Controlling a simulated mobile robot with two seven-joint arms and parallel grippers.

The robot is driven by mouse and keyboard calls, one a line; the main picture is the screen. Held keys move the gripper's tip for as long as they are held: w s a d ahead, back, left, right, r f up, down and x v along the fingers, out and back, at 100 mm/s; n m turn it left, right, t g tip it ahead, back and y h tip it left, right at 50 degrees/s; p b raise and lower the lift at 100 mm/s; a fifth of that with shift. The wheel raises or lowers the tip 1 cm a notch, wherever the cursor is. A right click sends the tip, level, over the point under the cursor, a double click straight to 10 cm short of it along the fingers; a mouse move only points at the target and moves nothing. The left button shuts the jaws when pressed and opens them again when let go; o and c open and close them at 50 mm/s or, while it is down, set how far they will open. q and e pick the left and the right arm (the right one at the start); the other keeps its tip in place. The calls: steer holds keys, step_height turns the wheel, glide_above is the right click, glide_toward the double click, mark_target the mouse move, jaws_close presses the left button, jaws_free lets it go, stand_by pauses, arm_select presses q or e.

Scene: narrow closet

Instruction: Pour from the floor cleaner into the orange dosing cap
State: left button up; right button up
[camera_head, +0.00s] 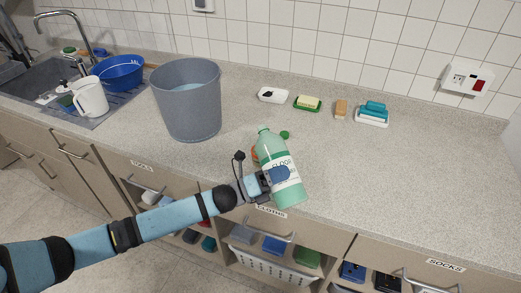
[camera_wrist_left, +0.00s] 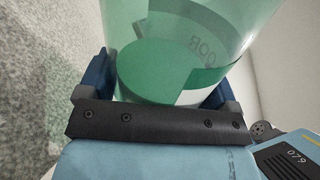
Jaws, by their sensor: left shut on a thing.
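The floor cleaner (camera_head: 284,190) is a light green, translucent bottle with a white label, seen in the head view over the counter's front edge. Its uncapped-looking neck leans a little to the left. My left gripper (camera_head: 277,175) is shut around the bottle's body; in the left wrist view, its blue fingers stand on both sides of the bottle (camera_wrist_left: 185,75), with green liquid inside. The orange dosing cap (camera_head: 255,153) shows only as an orange sliver left of the bottle, mostly hidden behind it. My right gripper is not in view.
A small green cap (camera_head: 285,135) lies behind the bottle. A grey bucket (camera_head: 188,105) stands to the left. Soap dishes (camera_head: 307,103) and sponges (camera_head: 341,109) sit near the wall. The counter (camera_head: 410,180) is clear at right. A white jug (camera_head: 90,97) is by the sink.

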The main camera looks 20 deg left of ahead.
arm_select(q)
steer(key=shift+s+d+r+n+t+p, duration=0.15)
steer(key=shift+r+n+p, duration=0.15)
steer(key=shift+n, duration=0.25)
steer(key=shift+s+d+r+n+t+p, duration=0.1)
steer(key=shift+r+n+t+p, duration=0.05)
steer(key=shift+n+p, duration=0.35)
stand_by(1.4)
steer(key=shift+s+d+f+n+t+y, duration=0.1)
steer(key=shift+f+n+t+y, duration=0.3)
steer(key=shift+n, duration=0.75)
stand_by(1.4)
steer(key=shift+r+n+p, duration=0.55)
steer(key=shift+r+n, duration=0.1)
steer(key=shift+n, duration=0.05)
stand_by(0.8)
